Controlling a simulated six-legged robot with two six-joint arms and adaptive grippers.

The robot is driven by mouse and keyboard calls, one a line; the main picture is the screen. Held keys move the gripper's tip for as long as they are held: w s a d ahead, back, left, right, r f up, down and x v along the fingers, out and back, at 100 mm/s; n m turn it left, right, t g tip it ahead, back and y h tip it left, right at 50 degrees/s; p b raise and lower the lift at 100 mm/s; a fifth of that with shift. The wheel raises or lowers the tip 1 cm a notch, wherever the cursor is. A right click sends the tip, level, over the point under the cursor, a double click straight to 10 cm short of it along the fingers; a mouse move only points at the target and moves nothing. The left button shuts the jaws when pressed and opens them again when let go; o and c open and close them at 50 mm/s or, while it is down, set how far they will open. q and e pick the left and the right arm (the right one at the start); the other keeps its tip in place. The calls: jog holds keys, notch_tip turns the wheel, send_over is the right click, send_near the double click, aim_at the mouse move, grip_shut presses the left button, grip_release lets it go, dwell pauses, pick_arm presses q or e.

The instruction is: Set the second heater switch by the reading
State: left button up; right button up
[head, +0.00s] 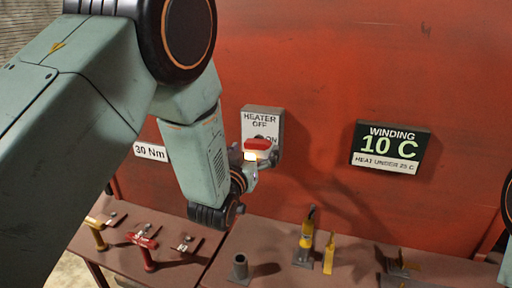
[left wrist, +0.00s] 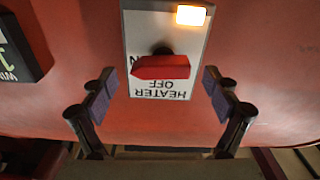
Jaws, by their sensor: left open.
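The heater switch plate (head: 262,116) is grey, on the red wall, marked HEATER, OFF and ON. It shows upside down in the left wrist view (left wrist: 190,35). Its red knob (left wrist: 161,67) lies crosswise, with its tapered end toward the ON side, where only part of that word shows. A lamp (left wrist: 190,15) on the plate glows warm white. The winding sign (head: 390,146) reads 10 C, with HEAT UNDER about 25 C below in small print. My left gripper (left wrist: 160,92) is open, its two pads either side of the knob and apart from it. My right gripper is out of view.
Below, the brown bench (head: 265,225) carries a red tool (head: 146,245), yellow tools (head: 307,235) and a grey cylinder (head: 239,267). The wall between switch and sign is clear.

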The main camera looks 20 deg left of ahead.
pick_arm(q)
jog(key=shift+w, duration=0.8)
jog(key=c, duration=1.1)
jog(key=shift+m, duration=0.6)
jog(key=shift+c, duration=0.2)
jog(key=o, duration=1.1)
jog(key=shift+o, duration=0.2)
jog(key=s, duration=1.2)
jog(key=shift+a, duration=0.15)
